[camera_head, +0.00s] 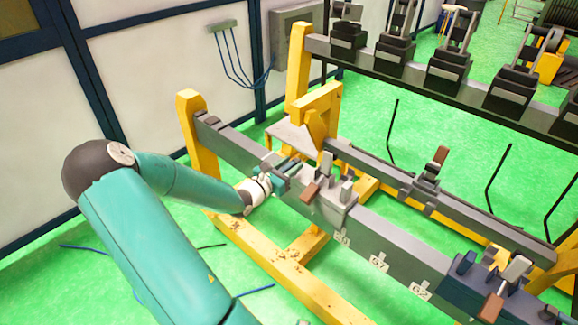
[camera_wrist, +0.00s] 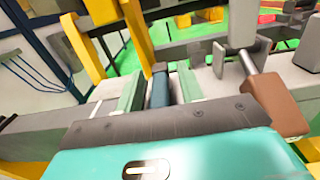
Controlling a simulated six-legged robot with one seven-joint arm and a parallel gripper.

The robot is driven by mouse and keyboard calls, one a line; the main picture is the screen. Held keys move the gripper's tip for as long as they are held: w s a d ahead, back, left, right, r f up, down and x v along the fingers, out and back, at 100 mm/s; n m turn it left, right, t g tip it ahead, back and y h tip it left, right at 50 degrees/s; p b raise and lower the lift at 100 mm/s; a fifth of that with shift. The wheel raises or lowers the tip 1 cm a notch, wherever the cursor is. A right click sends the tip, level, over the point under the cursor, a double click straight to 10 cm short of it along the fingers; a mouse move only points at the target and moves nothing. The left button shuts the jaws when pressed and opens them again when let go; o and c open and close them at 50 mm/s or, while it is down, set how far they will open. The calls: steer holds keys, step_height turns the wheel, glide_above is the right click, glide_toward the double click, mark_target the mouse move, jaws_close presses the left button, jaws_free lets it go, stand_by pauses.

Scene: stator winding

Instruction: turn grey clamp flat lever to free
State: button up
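The grey clamp (camera_head: 332,207) sits on the long grey rail. Its lever has a brown grip (camera_head: 311,191) hanging low on the near side, beside an upright light grey piece (camera_head: 326,163). In the wrist view the brown grip (camera_wrist: 277,106) and the light grey piece (camera_wrist: 242,25) are at the right, outside my fingers. My gripper (camera_head: 290,168) is just left of the clamp, above the rail. In the wrist view its two pale green fingers (camera_wrist: 160,92) are apart. A dark blue upright piece (camera_wrist: 160,86) shows between them; I cannot tell whether it is touched.
A blue clamp (camera_head: 478,285) with a brown-gripped lever stands farther right on the rail (camera_head: 385,243). A second rail (camera_head: 460,212) with a small brown-gripped clamp (camera_head: 430,170) runs behind. Yellow frame posts (camera_head: 300,68) rise at the back left. Green floor lies below.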

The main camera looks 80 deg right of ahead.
steer(key=v, duration=1.3)
steer(key=shift+w+a, duration=0.2)
steer(key=shift+a, duration=0.15)
